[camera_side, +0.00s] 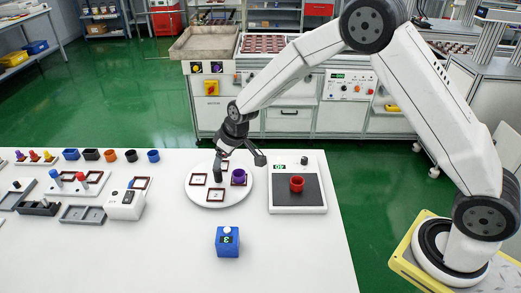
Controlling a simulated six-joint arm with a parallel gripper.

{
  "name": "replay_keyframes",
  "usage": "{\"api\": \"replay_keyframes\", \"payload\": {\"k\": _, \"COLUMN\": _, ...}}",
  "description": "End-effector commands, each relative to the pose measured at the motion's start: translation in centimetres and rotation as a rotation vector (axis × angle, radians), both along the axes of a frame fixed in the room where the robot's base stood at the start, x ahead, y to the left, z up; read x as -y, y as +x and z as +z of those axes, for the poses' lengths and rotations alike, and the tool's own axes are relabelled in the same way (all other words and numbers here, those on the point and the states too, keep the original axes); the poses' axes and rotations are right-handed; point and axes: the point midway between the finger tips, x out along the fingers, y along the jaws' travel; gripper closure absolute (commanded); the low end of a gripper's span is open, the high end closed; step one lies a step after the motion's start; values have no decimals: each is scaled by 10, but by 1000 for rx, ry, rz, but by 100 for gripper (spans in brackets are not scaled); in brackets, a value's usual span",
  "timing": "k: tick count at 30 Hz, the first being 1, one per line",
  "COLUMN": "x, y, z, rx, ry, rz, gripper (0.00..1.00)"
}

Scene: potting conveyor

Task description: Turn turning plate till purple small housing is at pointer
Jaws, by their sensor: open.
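The turning plate (211,203) is a white disc on the white table, with several dark-framed square places on it. The purple small housing (239,176) stands upright on the right part of the plate. My gripper (238,167) is over the plate with its fingers spread apart. One dark finger reaches down near the plate's middle, and the other is above and to the right of the purple housing. Nothing is seen between the fingers. I cannot tell whether the left finger touches the plate. I cannot make out the pointer; it may be hidden or too small.
A scale-like device (297,203) with a red housing (297,183) on it stands right of the plate. A blue box (228,243) with a display is in front. Several coloured housings, a white device (125,205) and grey trays (82,214) are at left. The front middle is mostly clear.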

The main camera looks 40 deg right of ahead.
Motion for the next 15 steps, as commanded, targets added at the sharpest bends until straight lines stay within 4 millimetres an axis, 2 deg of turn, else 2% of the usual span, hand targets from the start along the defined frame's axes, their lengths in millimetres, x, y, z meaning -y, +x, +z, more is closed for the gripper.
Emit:
{"api": "replay_keyframes", "payload": {"k": 8, "x": 0, "y": 1, "z": -5, "rx": -1, "ry": 0, "rz": 0, "gripper": 27}}
{"api": "replay_keyframes", "payload": {"k": 15, "x": -2, "y": 7, "z": -21, "rx": -1, "ry": 0, "rz": 0, "gripper": 27}}
